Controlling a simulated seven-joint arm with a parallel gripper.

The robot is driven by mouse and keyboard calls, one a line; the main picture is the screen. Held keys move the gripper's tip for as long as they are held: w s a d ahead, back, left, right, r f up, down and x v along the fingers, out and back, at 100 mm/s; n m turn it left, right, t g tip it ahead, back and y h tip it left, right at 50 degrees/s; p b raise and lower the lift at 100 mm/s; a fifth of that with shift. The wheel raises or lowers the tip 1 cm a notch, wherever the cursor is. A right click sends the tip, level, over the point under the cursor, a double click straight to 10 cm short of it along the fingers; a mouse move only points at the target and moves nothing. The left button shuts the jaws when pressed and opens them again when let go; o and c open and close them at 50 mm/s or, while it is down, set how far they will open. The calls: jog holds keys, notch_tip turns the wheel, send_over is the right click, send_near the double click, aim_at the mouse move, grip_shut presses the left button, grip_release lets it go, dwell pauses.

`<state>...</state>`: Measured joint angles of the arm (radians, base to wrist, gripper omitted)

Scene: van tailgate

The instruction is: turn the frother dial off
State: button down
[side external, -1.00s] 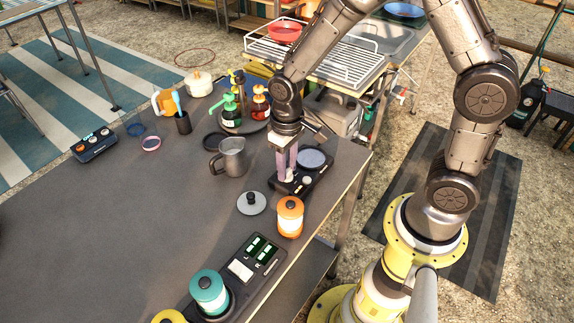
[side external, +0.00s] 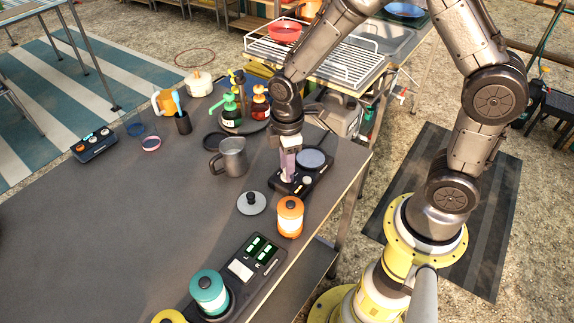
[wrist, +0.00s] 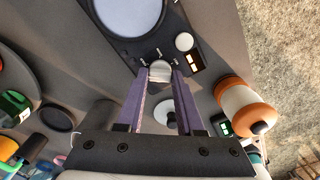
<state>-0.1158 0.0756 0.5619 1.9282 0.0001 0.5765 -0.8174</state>
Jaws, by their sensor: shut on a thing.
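A dark appliance base (side external: 274,184) with a round grey-blue plate (side external: 312,158) sits near the table's right edge. In the wrist view, the base (wrist: 170,22) carries two white dials. My gripper (wrist: 160,73) points down with its purple fingers shut on the nearer white dial (wrist: 159,68). The other dial (wrist: 184,41) stands free beside a small lit panel (wrist: 194,62). In the side view, my gripper (side external: 287,178) hides the held dial. I cannot read the markings around it.
A metal pitcher (side external: 232,158) stands just left of the base. A grey lid (side external: 251,203) and an orange-and-white canister (side external: 290,217) are in front. Pump bottles (side external: 230,112) stand behind.

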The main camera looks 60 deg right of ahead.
jog(key=n, duration=0.3)
jog(key=shift+r+n, duration=0.1)
jog(key=shift+n, duration=2.2)
jog(key=c, duration=0.5)
grip_release()
jog(key=shift+c, duration=0.2)
notch_tip(320, 180, up, 14)
